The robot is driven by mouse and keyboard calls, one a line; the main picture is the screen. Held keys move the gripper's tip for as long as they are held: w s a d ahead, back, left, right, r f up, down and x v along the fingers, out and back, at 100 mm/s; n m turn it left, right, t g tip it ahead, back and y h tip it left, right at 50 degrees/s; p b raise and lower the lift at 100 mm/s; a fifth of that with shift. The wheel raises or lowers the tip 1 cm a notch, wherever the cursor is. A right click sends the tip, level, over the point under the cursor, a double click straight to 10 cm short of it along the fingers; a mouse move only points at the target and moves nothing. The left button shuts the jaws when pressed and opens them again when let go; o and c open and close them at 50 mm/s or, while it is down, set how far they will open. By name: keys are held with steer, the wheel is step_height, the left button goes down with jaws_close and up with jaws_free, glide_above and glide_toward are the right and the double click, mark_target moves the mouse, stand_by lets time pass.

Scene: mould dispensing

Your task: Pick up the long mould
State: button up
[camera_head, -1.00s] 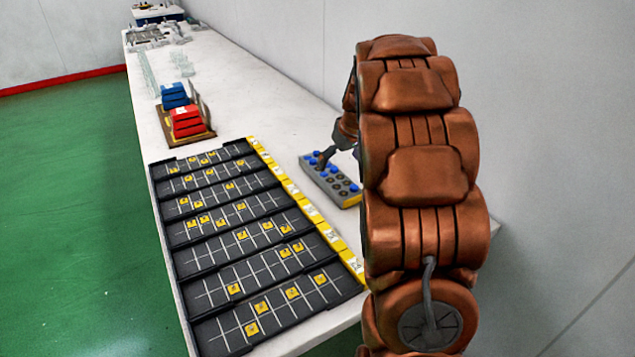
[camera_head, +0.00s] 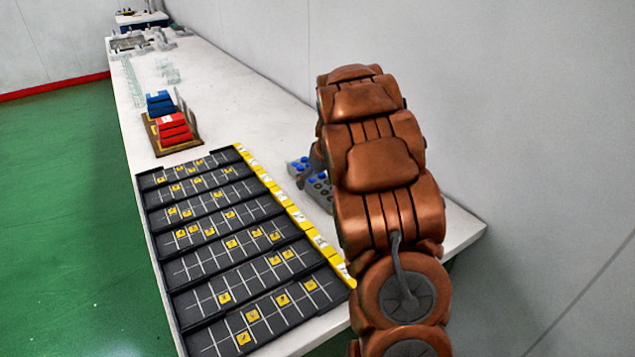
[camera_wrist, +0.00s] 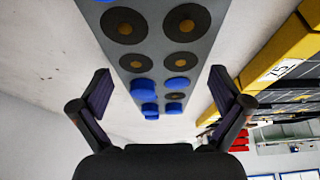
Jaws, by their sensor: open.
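The long mould (camera_head: 321,193) is a grey bar on the white table, right of the black tray, partly hidden behind my arm in the head view. My gripper (camera_wrist: 160,76) is open and empty in the wrist view. One finger is on each side of the mould, with gaps between; contact does not show. In the head view my gripper is mostly hidden behind the arm.
A black gridded tray (camera_head: 160,235) with yellow tiles and a yellow labelled edge (camera_head: 283,200) lies left of the mould. Red blocks (camera_head: 174,128) and blue blocks (camera_head: 160,103) stand on a brown base farther back. A wall runs close along the right.

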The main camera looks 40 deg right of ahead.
steer(key=c, duration=1.7)
steer(key=shift+c, duration=0.5)
steer(key=shift+r, duration=0.1)
